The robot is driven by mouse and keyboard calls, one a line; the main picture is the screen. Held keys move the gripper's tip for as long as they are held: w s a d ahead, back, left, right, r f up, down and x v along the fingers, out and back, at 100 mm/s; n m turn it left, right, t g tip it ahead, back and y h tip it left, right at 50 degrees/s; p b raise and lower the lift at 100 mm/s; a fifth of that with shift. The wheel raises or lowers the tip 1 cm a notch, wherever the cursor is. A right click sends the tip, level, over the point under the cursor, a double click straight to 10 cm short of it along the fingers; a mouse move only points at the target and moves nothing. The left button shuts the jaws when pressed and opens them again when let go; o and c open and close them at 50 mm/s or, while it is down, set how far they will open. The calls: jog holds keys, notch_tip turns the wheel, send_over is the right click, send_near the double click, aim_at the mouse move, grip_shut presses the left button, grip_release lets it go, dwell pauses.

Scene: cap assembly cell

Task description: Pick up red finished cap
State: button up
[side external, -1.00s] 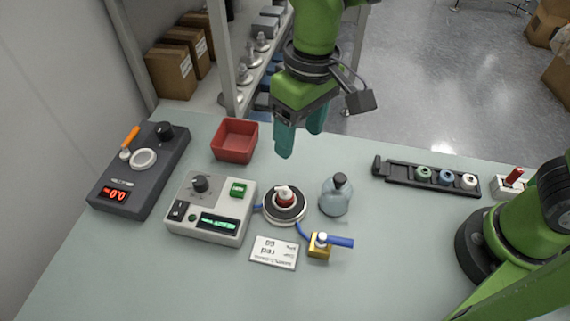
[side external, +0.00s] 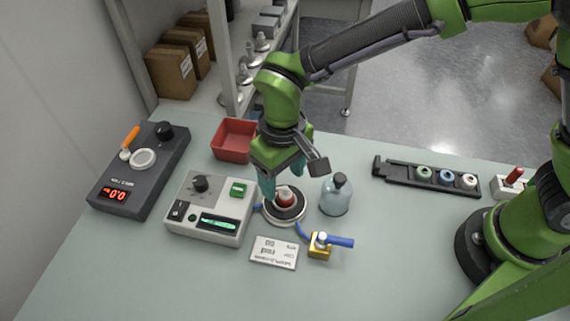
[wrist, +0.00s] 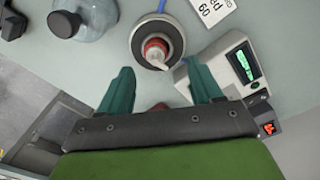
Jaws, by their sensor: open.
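The red cap (side external: 285,198), with a white top, sits on a round dark plate with a pale rim (side external: 283,216). In the wrist view the red cap (wrist: 157,46) shows on the plate ahead of my fingers and between their lines. My gripper (side external: 270,190) is open, with green-teal fingers. In the wrist view my gripper (wrist: 162,82) is empty, its two fingers spread apart. In the side view the fingers are just behind and left of the cap, and one finger is partly hidden by the wrist. I cannot tell their exact height above the plate.
A glass bottle (side external: 336,196) stands close right of the plate. A grey control box (side external: 210,207) is close left. A yellow valve (side external: 319,246) and a label card (side external: 274,252) lie in front. A red bin (side external: 232,141) is behind. A rack of colored rings (side external: 426,177) stands right.

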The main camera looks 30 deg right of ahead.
aim_at(286, 188)
jog(key=f, duration=0.5)
jog(key=shift+s+d+f, duration=0.1)
jog(key=shift+d+f, duration=0.05)
jog(key=shift+d, duration=0.2)
jog(key=c, duration=0.8)
